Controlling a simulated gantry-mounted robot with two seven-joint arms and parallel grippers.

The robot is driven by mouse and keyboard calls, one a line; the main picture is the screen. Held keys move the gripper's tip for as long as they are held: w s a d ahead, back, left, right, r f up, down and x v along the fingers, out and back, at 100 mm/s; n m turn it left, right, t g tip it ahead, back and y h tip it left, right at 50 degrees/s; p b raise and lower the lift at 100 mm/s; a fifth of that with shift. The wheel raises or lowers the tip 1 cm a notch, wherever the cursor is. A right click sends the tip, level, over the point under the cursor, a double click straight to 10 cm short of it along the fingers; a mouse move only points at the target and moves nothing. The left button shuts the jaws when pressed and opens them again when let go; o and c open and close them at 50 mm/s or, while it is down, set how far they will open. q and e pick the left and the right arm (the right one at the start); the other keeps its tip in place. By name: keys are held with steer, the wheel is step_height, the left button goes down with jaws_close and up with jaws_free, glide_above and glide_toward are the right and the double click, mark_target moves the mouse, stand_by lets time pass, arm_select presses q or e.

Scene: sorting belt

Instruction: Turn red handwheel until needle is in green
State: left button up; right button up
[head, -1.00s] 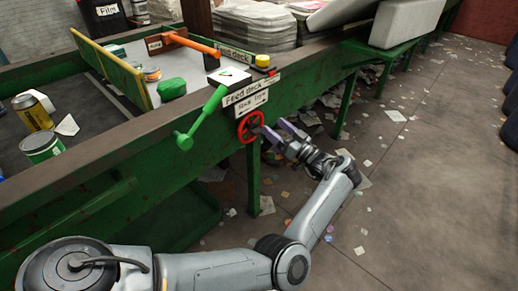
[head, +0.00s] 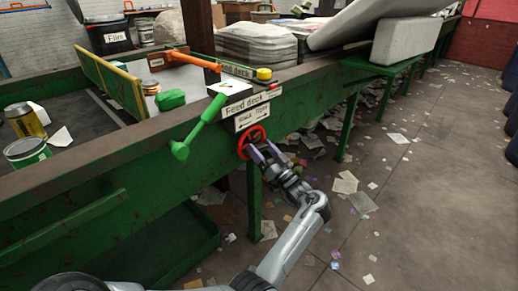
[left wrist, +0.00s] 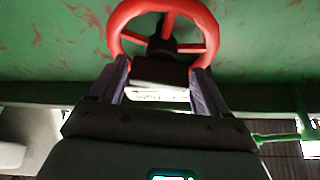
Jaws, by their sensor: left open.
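The red handwheel (head: 241,147) is mounted on the green side of the feed deck, below its labels. My left gripper (head: 264,153) is open at the wheel's lower right in the head view. In the left wrist view, the handwheel (left wrist: 116,30) with its spokes and dark hub fills the top. The open fingers of the left gripper (left wrist: 160,76) reach to its lower rim, one on each side of the hub; I cannot tell if they touch it. A small white-faced panel (head: 224,90) above may be the gauge; its needle and green zone are too small to read. My right gripper is not in view.
A green lever (head: 203,125) slants down left of the handwheel. An orange-handled lever (head: 195,57) and a yellow button (head: 264,73) are on the deck. A green leg (head: 254,200) stands below the wheel. Paper scraps litter the open floor at right.

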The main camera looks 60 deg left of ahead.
arm_select(q)
steer(key=shift+s+a+r, duration=0.1)
steer(key=shift+a+r, duration=0.15)
steer(key=shift+a, duration=0.35)
steer(key=shift+a+r, duration=0.1)
steer(key=c, duration=0.7)
steer(key=shift+r+p, duration=0.15)
steer(key=shift+p, duration=0.15)
steer(key=m+t+p, duration=0.2)
steer(key=m+p, duration=0.2)
steer(key=p, duration=0.3)
steer(key=m+t+h+p, duration=0.1)
steer(key=m+t+p, duration=0.1)
steer(key=m+p, duration=0.2)
steer(key=shift+r+m+p, duration=0.2)
steer(key=shift+m+p, duration=0.2)
steer(key=shift+p, duration=1.5)
steer(key=shift+f+m+t+h+p, duration=0.2)
steer(key=shift+m+t+h+p, duration=0.1)
steer(key=shift+m+p, duration=0.55)
steer(key=shift+f+p, duration=0.15)
steer(key=shift+p, duration=0.15)
